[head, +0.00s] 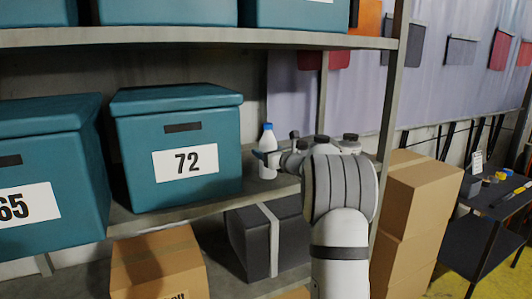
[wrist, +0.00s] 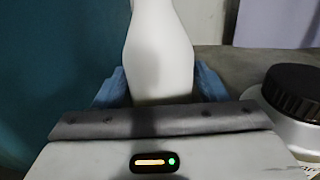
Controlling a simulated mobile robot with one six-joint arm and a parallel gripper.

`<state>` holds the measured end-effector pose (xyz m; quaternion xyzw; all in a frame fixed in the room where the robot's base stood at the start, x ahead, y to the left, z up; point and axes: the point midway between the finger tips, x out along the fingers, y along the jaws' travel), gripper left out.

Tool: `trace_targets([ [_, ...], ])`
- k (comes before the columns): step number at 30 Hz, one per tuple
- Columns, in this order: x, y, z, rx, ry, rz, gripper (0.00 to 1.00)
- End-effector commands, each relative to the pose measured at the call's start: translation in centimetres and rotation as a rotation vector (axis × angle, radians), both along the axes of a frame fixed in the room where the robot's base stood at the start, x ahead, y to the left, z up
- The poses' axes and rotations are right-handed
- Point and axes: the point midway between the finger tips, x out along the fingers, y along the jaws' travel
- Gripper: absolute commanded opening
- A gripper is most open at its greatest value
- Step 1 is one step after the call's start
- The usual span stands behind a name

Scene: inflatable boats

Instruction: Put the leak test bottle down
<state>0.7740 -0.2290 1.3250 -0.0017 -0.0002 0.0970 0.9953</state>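The leak test bottle (head: 268,139) is white with a blue cap. It is upright at the shelf, right of the teal box marked 72. My gripper (head: 267,156) is at its lower body, coming from the right. In the wrist view the bottle (wrist: 160,50) stands between the blue fingers of my gripper (wrist: 160,88), which sit against both its sides with no clear gap. The cap is out of the wrist view. I cannot tell whether the bottle's base touches the shelf.
The shelf (head: 160,218) holds the teal box marked 72 (head: 150,150) and another teal box (head: 45,150) at left. A shelf post (head: 390,110) stands to the right. Below are a dark box (head: 250,240) and a cardboard box (head: 155,265). Stacked cartons (head: 420,200) stand right.

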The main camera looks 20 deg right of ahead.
Motion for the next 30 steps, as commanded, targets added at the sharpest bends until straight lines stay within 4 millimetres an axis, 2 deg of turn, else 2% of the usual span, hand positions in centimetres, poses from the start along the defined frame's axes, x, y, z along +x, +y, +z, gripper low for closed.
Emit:
trace_targets([
  [3, 0.0, 0.0, 0.0, 0.0, 0.0, 0.0, 0.75],
  [13, -0.1, -0.1, 0.4, 0.0, 0.0, -0.001, 0.75],
  [17, -2.2, -0.6, 0.0, 0.0, -0.001, -0.005, 0.75],
  [24, -7.4, -1.7, 0.0, -0.002, -0.001, -0.005, 0.75],
  [30, -10.6, -2.3, 0.1, 0.0, 0.0, -0.004, 0.75],
])
